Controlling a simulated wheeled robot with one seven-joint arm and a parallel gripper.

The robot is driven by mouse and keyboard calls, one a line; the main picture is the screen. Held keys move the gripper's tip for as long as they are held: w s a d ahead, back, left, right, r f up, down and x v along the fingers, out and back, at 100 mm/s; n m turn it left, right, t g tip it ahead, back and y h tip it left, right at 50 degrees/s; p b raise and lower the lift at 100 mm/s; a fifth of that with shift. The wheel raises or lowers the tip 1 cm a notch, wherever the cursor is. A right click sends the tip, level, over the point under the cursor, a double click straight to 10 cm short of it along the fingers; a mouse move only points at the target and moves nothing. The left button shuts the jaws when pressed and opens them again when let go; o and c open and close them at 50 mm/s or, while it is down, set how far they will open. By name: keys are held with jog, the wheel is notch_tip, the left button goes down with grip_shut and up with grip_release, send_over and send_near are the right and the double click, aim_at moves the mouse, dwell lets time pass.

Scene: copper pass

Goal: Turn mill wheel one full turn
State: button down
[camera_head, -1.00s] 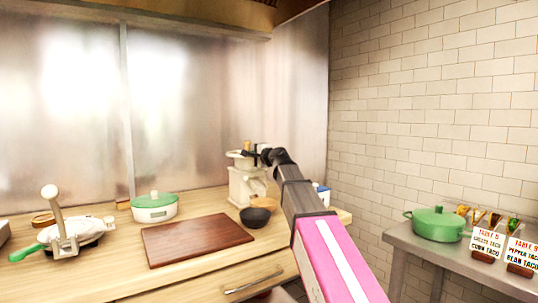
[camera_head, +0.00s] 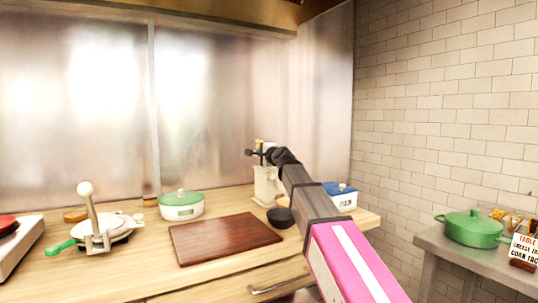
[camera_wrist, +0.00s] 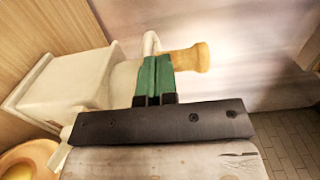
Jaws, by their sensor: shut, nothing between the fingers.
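The mill (camera_head: 267,188) is a cream machine on the counter, partly hidden by my arm in the head view. In the wrist view its pale boxy body (camera_wrist: 62,92) fills the left side. A wooden handle (camera_wrist: 190,58) on a white crank piece (camera_wrist: 151,42) sticks out to the right, just beyond my fingertips. My gripper (camera_wrist: 154,72) has green fingers closed together with nothing between them. They overlap the near end of the handle in the picture; I cannot tell whether they touch it. In the head view my gripper (camera_head: 262,152) is at the mill's top, small and dark.
A dark bowl (camera_head: 281,217) sits by the mill's foot and a blue-lidded container (camera_head: 342,196) to its right. A brown board (camera_head: 225,238), green-lidded pot (camera_head: 181,207) and press (camera_head: 98,232) stand left. A green pot (camera_head: 474,230) is on the right-hand table.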

jog(key=shift+m+t+h, duration=0.5)
jog(key=shift+m+h, duration=0.1)
jog(key=shift+h, duration=0.2)
jog(key=shift+w+a, duration=0.6)
jog(key=shift+a, duration=0.4)
jog(key=shift+w+a, duration=0.6)
jog(key=shift+a, duration=0.35)
jog(key=shift+w+a+h, duration=0.1)
jog(key=shift+a+h, duration=0.05)
jog(key=shift+h, duration=0.15)
